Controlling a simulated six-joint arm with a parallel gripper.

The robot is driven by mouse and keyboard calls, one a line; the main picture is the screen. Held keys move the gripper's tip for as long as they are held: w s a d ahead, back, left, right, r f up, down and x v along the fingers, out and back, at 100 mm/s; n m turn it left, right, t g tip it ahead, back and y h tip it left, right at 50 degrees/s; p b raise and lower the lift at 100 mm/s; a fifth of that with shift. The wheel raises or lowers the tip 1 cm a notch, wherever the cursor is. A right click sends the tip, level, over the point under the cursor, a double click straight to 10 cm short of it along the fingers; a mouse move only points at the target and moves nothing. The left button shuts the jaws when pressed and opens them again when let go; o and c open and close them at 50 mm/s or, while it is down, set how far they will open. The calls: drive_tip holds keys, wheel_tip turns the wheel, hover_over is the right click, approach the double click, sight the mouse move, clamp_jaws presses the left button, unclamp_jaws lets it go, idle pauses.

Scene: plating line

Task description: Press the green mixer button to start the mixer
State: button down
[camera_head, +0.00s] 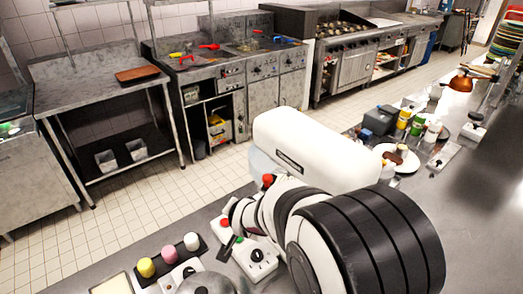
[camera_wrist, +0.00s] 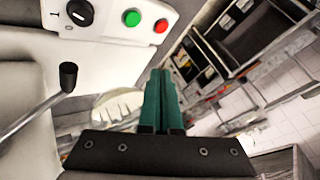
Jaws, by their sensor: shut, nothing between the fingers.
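The green mixer button (camera_wrist: 132,18) is a round button on a white panel (camera_wrist: 105,28) at the top of the wrist view. A red button (camera_wrist: 161,25) sits to its right and a black knob (camera_wrist: 80,12) to its left. My gripper (camera_wrist: 162,72) is shut, its two green fingers together and empty. In the picture the fingertips are below and right of the green button, apart from it.
A lever with a black knob (camera_wrist: 68,75) sticks up left of my fingers. In the head view, a white control box (camera_head: 257,258) and yellow, pink and white items on a dark tray (camera_head: 158,276) sit near my arm. A plate (camera_head: 409,163) and containers stand to the right.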

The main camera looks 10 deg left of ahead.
sight(238, 241)
drive_tip(key=shift+w+a+f+t, duration=0.3)
drive_tip(key=shift+w+a+f, duration=0.2)
drive_tip(key=shift+w+a, duration=0.2)
drive_tip(key=shift+f, duration=0.1)
drive_tip(key=shift+f, duration=4.3)
drive_tip(key=shift+f, duration=0.1)
drive_tip(key=shift+f, duration=0.3)
